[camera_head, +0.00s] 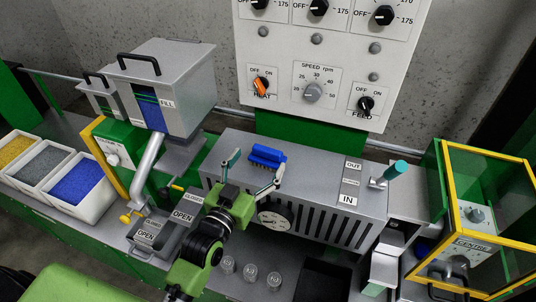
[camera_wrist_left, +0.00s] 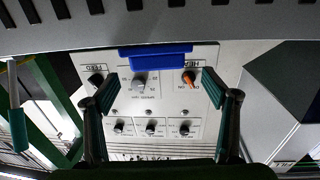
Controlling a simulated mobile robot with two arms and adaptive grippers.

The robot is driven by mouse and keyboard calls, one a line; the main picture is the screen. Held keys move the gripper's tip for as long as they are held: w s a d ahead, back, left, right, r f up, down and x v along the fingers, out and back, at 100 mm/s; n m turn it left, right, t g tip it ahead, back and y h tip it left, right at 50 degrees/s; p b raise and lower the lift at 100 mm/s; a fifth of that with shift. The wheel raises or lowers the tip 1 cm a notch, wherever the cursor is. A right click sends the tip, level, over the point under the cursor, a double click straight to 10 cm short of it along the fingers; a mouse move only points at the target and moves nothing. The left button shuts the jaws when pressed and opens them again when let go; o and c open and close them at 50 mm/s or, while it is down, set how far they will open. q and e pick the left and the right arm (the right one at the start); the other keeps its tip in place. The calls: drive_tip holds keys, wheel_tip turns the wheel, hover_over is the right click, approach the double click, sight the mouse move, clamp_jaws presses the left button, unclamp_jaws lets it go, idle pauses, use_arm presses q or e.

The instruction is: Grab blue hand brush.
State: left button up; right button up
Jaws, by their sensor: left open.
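The blue hand brush (camera_head: 267,154) lies on top of the grey slotted machine housing (camera_head: 320,178), near its back edge. It also shows in the left wrist view as a blue bar (camera_wrist_left: 155,51) above and beyond the fingers. My left gripper (camera_head: 253,170) is open and empty, with its two fingers spread on the near side of the brush. In the left wrist view the fingers (camera_wrist_left: 159,88) point toward the brush with clear space between them. I cannot tell the exact gap to the brush. My right gripper is not in view.
A control panel (camera_head: 317,85) stands behind the housing. A teal-handled lever (camera_head: 395,170) rises at its right, and a hopper (camera_head: 165,90) stands left. Several small jars (camera_head: 250,271) and a black tray (camera_head: 322,282) sit in front. A yellow-framed box (camera_head: 475,215) is far right.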

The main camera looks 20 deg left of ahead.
sight(267, 149)
use_arm(q)
drive_tip(key=shift+w+d+r+p, duration=0.15)
drive_tip(key=shift+w+p, duration=0.15)
drive_tip(key=shift+w, duration=0.2)
drive_tip(key=shift+w+d+r+p, duration=0.1)
drive_tip(key=shift+w+p, duration=0.2)
drive_tip(key=shift+w, duration=0.15)
drive_tip(key=w, duration=0.2)
drive_tip(key=w+p, duration=0.1)
drive_tip(key=shift+w+d+f, duration=0.1)
drive_tip(key=shift+w+d, duration=0.05)
drive_tip(key=shift+d, duration=0.1)
drive_tip(key=shift+w+f, duration=0.1)
drive_tip(key=shift+w, duration=0.1)
drive_tip(key=shift+s, duration=0.1)
drive_tip(key=c, duration=1.2)
drive_tip(key=shift+c, duration=0.2)
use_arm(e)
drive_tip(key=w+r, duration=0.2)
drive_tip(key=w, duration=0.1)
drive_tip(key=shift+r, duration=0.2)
